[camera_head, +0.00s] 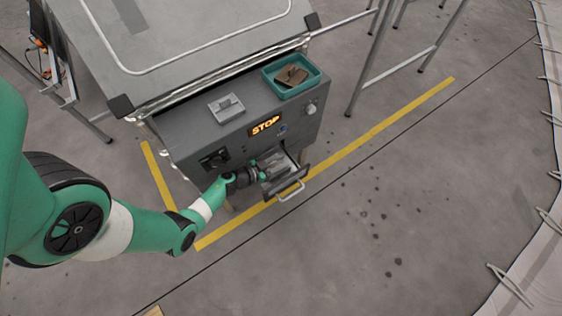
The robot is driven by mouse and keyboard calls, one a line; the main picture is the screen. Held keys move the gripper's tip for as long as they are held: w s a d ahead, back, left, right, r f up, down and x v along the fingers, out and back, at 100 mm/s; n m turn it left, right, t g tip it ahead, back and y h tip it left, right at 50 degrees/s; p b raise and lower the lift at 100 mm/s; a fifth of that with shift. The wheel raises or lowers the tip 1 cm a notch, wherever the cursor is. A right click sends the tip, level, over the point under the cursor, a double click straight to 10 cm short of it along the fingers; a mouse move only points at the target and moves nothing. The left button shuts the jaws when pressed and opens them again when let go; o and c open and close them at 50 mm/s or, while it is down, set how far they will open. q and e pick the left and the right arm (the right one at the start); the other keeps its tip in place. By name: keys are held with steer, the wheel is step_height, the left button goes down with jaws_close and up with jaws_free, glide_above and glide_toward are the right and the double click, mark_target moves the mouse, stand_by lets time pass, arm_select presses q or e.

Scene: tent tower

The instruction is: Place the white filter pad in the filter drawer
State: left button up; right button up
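The filter drawer (290,183) is pulled out from the front of a grey machine (200,140), with a bar handle on its front. My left gripper (264,174) is at the left side of the open drawer, over its opening. It is small and dark here, so I cannot tell whether its fingers are open or shut. Something pale shows in or above the drawer beside the fingers; I cannot tell whether it is the white filter pad or the drawer's inside. My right gripper is not in view.
A teal tray (268,86) with brown pieces (291,76) sits on the machine's top. A light grey piece with a raised grip (226,107) lies left of it. A lit STOP sign (264,125) is on the front. Yellow floor tape (370,133) runs past; floor to the right is clear.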

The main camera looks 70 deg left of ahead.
arm_select(q)
steer(key=shift+r, duration=0.15)
steer(key=p+v, duration=0.8)
steer(key=v, duration=0.3)
steer(key=shift+r, duration=0.2)
steer(key=shift+s+d, duration=0.15)
steer(key=shift+s, duration=0.35)
